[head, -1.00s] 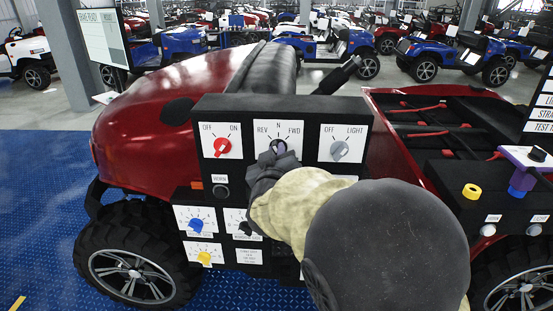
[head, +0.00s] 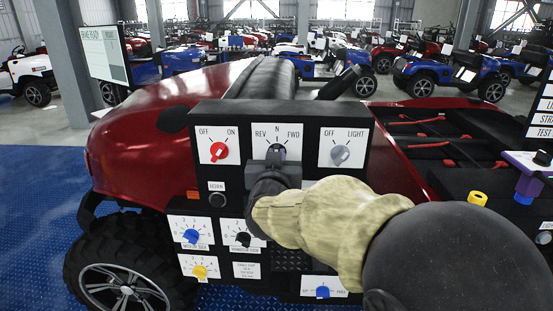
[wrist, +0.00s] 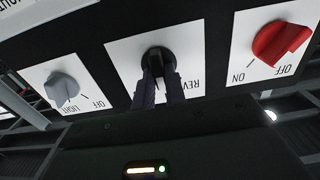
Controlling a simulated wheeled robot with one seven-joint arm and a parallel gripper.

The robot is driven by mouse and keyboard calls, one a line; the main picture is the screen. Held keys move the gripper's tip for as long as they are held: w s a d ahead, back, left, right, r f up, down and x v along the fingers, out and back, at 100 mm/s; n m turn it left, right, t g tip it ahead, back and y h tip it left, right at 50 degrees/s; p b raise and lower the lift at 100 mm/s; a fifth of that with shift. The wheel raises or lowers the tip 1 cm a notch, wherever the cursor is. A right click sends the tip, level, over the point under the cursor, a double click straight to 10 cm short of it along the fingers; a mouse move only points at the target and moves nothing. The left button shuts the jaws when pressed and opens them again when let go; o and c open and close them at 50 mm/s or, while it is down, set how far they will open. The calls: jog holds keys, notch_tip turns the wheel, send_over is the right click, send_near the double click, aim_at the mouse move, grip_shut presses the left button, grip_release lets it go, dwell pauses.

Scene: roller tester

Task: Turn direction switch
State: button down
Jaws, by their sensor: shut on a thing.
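The direction switch is a black knob (wrist: 158,58) on a white plate (head: 292,136) marked REV, N and FWD, in the top middle of the black panel. In the head view my gripper (head: 277,156) covers most of the knob. In the wrist view, which shows the panel upside down, the two dark fingers of my gripper (wrist: 161,82) stand on either side of the knob and are shut on it. The knob's setting is hard to read; in the wrist view the FWD mark is hidden.
The red OFF/ON knob (head: 219,151) is left of the switch and the grey LIGHT knob (head: 340,154) is right of it. The black HORN button (head: 217,200) and the blue (head: 191,236) and yellow (head: 199,271) dials lie below left. A red vehicle (head: 160,110) stands behind the panel.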

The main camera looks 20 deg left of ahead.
jog(key=c, duration=1.4)
grip_release()
jog(key=shift+c, duration=0.2)
jog(key=b+v, duration=0.3)
jog(key=v, duration=1.4)
jog(key=shift+s, duration=0.15)
jog(key=shift+f, duration=0.15)
